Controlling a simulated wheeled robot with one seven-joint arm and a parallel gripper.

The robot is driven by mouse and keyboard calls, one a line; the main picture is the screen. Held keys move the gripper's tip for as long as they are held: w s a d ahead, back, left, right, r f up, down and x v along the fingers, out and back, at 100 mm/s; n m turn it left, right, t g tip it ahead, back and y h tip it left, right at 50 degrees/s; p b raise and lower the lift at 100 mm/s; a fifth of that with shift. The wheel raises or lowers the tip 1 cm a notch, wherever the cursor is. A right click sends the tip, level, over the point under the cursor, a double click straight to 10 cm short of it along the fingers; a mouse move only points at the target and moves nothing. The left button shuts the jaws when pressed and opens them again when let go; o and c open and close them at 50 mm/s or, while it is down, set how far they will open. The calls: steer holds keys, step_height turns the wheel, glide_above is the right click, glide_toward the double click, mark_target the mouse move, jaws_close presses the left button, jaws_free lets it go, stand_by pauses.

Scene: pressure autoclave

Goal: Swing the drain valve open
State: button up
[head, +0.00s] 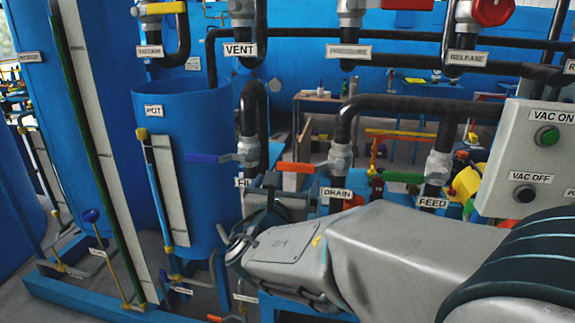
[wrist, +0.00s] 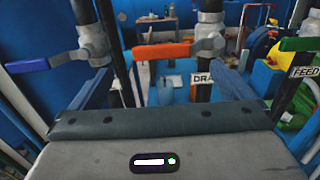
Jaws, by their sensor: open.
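The drain valve has an orange lever (head: 295,168) that points left from its grey valve body (head: 340,160), above the DRAIN label (head: 337,194). The lever lies across the vertical pipe. In the wrist view the orange lever (wrist: 160,51) runs roughly level to the valve body (wrist: 208,45), just beyond the fingertips. My gripper (wrist: 163,74) is open, with its blue fingers spread left and right and nothing between them. In the head view my gripper (head: 262,200) is below and left of the lever, partly hidden by my wrist. I cannot tell the exact gap to the lever.
A blue-levered valve (head: 215,158) stands on the left and a green-levered FEED valve (head: 402,177) on the right. A blue pot (head: 190,120) is left of the valves. A grey control box (head: 530,150) is at the far right. Black pipes run overhead.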

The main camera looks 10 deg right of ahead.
mark_target(296, 163)
steer(key=x, duration=1.1)
steer(key=c, duration=1.2)
